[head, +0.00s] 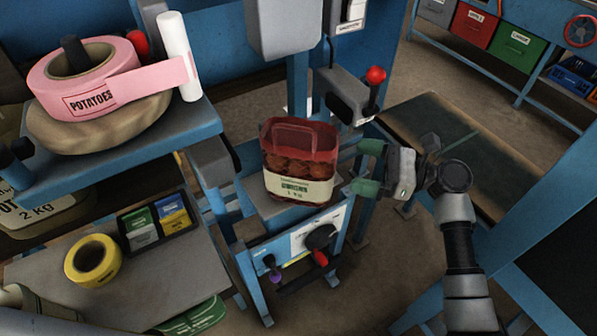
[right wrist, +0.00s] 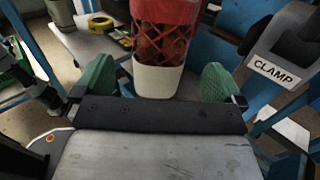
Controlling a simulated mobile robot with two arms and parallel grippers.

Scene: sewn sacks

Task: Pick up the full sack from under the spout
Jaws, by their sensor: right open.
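The full sack (head: 298,165) is a red net bag with a handle loop and a cream label band, with brown potatoes showing through. It stands upright on a small grey platform (head: 258,202) below the grey spout housing (head: 282,25). My right gripper (head: 364,169) is open just right of the sack, its green fingers pointing at it. In the right wrist view the sack (right wrist: 163,50) stands ahead, between the two spread green fingers (right wrist: 158,82) and beyond their tips or level with them. Whether the fingers touch it I cannot tell. My left gripper is not in view.
A lever with a red knob (head: 375,76) stands close above my right gripper. A CLAMP label (right wrist: 273,72) is at the right wrist view's right. A pink POTATOES roll (head: 85,75) and yellow tape (head: 93,260) lie on the left. A brown-topped bench (head: 480,150) is behind my right arm.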

